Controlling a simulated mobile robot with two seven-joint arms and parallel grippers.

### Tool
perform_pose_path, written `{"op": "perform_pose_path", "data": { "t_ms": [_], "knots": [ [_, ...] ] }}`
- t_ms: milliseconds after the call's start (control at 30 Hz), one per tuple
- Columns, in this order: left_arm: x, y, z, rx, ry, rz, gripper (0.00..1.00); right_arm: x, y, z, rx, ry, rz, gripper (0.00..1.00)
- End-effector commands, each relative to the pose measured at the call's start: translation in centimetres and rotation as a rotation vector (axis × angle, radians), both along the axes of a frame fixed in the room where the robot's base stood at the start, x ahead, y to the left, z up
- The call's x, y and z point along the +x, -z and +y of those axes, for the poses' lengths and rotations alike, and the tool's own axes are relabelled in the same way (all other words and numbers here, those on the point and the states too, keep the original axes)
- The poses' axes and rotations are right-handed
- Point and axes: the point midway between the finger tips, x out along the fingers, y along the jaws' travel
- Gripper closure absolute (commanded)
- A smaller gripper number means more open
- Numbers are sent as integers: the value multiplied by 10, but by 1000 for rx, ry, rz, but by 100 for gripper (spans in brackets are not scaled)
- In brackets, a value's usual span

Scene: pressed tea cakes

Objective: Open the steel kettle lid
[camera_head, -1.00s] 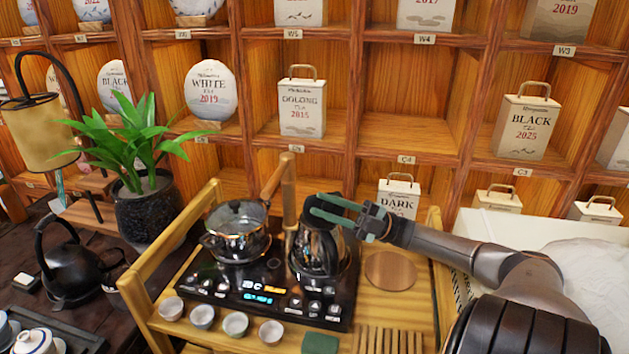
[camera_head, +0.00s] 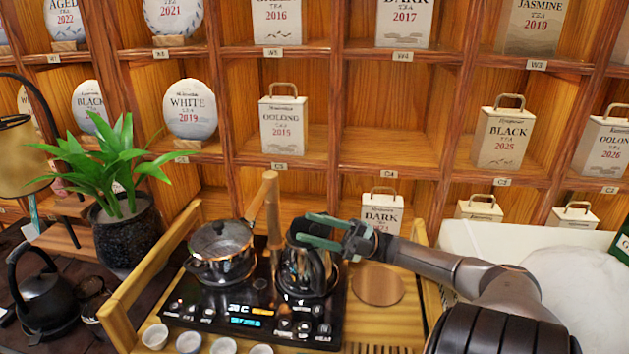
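The steel kettle (camera_head: 303,272) stands upright on the right side of the black induction hob (camera_head: 200,312). Its shiny body shows below my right gripper, while its top and lid are mostly covered by the green fingers. My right gripper (camera_head: 310,231) reaches in from the right, over the kettle's top. Its two fingers are apart, one above the other in the picture. I cannot make out the lid's knob or whether the fingers touch the lid. My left gripper is not in view.
A steel and glass pot (camera_head: 221,250) stands on the hob's left side. Small cups (camera_head: 189,342) stand in front. Tea shelves (camera_head: 390,110) fill the back.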

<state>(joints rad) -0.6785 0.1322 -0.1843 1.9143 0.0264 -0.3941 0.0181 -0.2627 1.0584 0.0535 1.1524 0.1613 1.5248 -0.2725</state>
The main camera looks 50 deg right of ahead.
Motion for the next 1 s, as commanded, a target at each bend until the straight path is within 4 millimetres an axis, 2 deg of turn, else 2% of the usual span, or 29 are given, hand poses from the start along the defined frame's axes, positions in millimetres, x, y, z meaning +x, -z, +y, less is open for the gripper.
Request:
{"op": "perform_pose_path", "data": {
  "t_ms": [33,100,433,633,1000],
  "knots": [
    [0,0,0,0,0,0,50,0,0,0,0,0,0,50],
    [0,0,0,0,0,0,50,0,0,0,1,0,-1,43],
    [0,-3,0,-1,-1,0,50,0,-7,0,0,0,-2,43],
    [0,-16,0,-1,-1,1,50,-2,-38,2,1,-3,0,43],
    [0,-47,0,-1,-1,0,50,-26,-83,32,5,-1,1,43]
  ]
}}
